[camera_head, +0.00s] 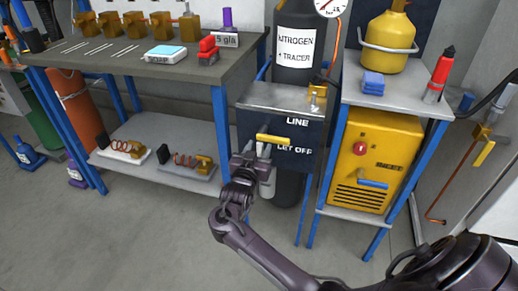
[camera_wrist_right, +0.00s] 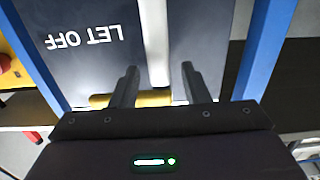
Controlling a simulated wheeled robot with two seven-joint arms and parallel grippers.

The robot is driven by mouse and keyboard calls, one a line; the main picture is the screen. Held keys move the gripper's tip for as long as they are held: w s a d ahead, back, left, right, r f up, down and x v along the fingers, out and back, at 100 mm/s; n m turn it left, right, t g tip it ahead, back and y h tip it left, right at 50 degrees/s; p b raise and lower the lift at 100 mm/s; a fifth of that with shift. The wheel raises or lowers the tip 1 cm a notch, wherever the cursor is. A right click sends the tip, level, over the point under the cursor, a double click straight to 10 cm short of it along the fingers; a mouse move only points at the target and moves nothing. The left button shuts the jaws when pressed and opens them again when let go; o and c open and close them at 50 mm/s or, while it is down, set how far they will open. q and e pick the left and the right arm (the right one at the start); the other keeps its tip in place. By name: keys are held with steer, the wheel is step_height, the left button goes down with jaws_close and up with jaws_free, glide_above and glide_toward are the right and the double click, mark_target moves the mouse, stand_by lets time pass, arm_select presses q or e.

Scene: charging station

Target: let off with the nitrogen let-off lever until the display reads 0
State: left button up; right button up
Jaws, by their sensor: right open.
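The let-off lever (camera_head: 273,139) is a yellow bar lying nearly level on the dark front panel (camera_head: 243,127), beside the words LET OFF. My right gripper (camera_head: 262,160) is just below it, close to the panel. In the right wrist view my right gripper (camera_wrist_right: 160,72) is open, its two dark fingers pointing at the panel. The yellow lever (camera_wrist_right: 152,98) crosses beyond the fingers; I cannot tell whether they touch it. A round dial gauge (camera_head: 330,5) is cut off at the top edge, so its reading is unclear. My left gripper is not in view.
A dark bottle labelled NITROGEN + TRACER (camera_head: 296,50) stands above the panel. A brass valve (camera_head: 317,95) is at the panel's upper right. A blue-legged stand (camera_head: 405,98) with a yellow machine (camera_head: 365,155) is at right, a workbench (camera_head: 130,60) at left. Floor in front is clear.

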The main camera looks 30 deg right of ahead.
steer(key=shift+x, duration=0.9)
jaws_close()
